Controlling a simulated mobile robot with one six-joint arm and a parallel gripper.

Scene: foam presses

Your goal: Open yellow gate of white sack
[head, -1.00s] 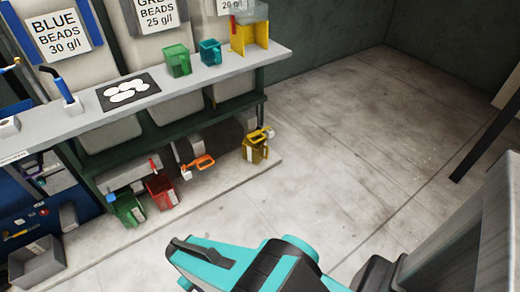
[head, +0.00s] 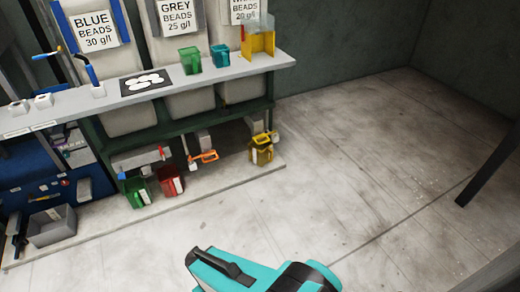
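The white sack's label (head: 244,10) shows at the top edge, cut off, reading about 20 g/l. Its sack (head: 243,88) hangs at the right end of the rack, partly behind the shelf. Below it is the yellow gate handle (head: 264,137), just above a yellow bucket (head: 261,155) on the low platform. The gate is small here, and I cannot tell whether it is open or shut. My teal arm shows at the bottom edge, well apart from the gate. My gripper's fingers are not visible.
An orange gate handle (head: 208,156), a red bucket (head: 171,182) and a green bucket (head: 134,191) are left of the yellow bucket. The shelf (head: 165,98) above holds a green scoop (head: 190,60), a teal cup (head: 220,55) and a yellow box (head: 258,44). Floor (head: 350,170) at right is clear.

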